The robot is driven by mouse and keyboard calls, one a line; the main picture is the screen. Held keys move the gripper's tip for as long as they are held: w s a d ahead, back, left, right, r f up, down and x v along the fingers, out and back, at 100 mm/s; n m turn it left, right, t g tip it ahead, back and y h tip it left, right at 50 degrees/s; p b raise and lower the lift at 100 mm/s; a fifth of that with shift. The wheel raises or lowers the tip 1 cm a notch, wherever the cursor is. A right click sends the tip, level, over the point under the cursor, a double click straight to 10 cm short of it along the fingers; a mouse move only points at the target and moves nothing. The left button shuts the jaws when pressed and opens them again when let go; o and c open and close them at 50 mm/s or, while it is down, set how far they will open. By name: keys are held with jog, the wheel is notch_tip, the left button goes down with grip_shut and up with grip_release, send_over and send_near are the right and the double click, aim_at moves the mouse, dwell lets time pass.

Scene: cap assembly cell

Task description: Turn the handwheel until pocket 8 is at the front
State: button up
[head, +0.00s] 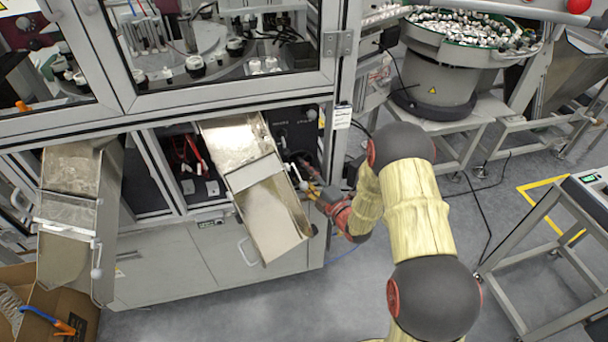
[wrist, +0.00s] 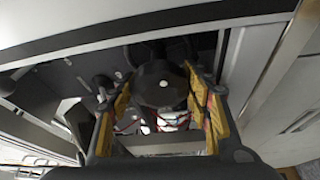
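My gripper (head: 309,189) is low at the front of the cabinet, just right of the right metal chute. In the wrist view its two yellow-padded fingers (wrist: 158,82) stand wide apart. Between and beyond them is a dark round part with a pale centre spot (wrist: 164,84), which looks like the handwheel or its hub. The right fingertip is close to its edge; I cannot tell whether it touches. The handwheel is not clearly visible in the head view. The turntable behind the glass (head: 205,70) carries several dark and white parts. Pocket 8 cannot be made out.
The right chute (head: 275,220) slopes out beside my gripper. A left chute (head: 66,225) and a cardboard box (head: 30,320) are further left. In the wrist view, a pale panel (wrist: 150,30) crosses above the fingers. A bowl feeder (head: 440,85) stands behind right.

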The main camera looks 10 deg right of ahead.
jog(key=c, duration=0.6)
jog(key=b, duration=0.1)
jog(key=m+b, duration=0.1)
jog(key=b, duration=0.1)
jog(key=shift+f+m+t, duration=0.3)
jog(key=shift+r+m+t+b, duration=0.2)
jog(key=shift+m+t+b, duration=0.1)
jog(key=shift+m+b, duration=0.4)
jog(key=o, duration=0.9)
jog(key=v, duration=1.2)
